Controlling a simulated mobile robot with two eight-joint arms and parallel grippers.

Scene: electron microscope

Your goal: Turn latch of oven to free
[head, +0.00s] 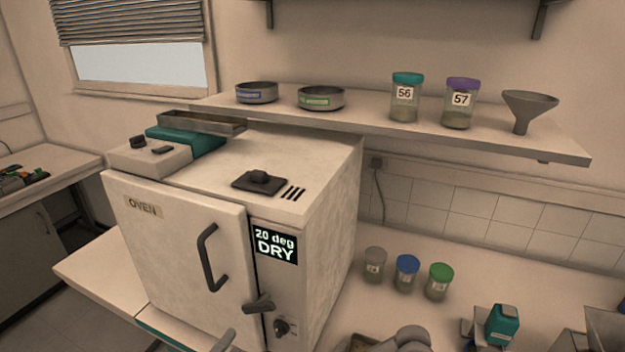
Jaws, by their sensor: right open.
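The pale oven (311,190) stands on the bench, and its labelled door (175,260) looks shut. A dark curved handle (207,258) is on the door. The latch (259,303) is a short dark lever at the door's right edge, lying roughly sideways across the seam below the handle. My right gripper (400,340) shows only partly as grey rounded parts at the bottom edge, right of the oven and apart from the latch. Its fingers are not clear. A pale grey finger-like piece (222,342) pokes up in front of the door; I cannot tell what it belongs to.
The oven display (275,245) reads 20 deg DRY, with a knob (282,327) below. Jars with grey, blue (406,273) and green lids stand right of the oven. A wall shelf (440,140) holds dishes, jars and a funnel. A teal device (502,324) stands lower right.

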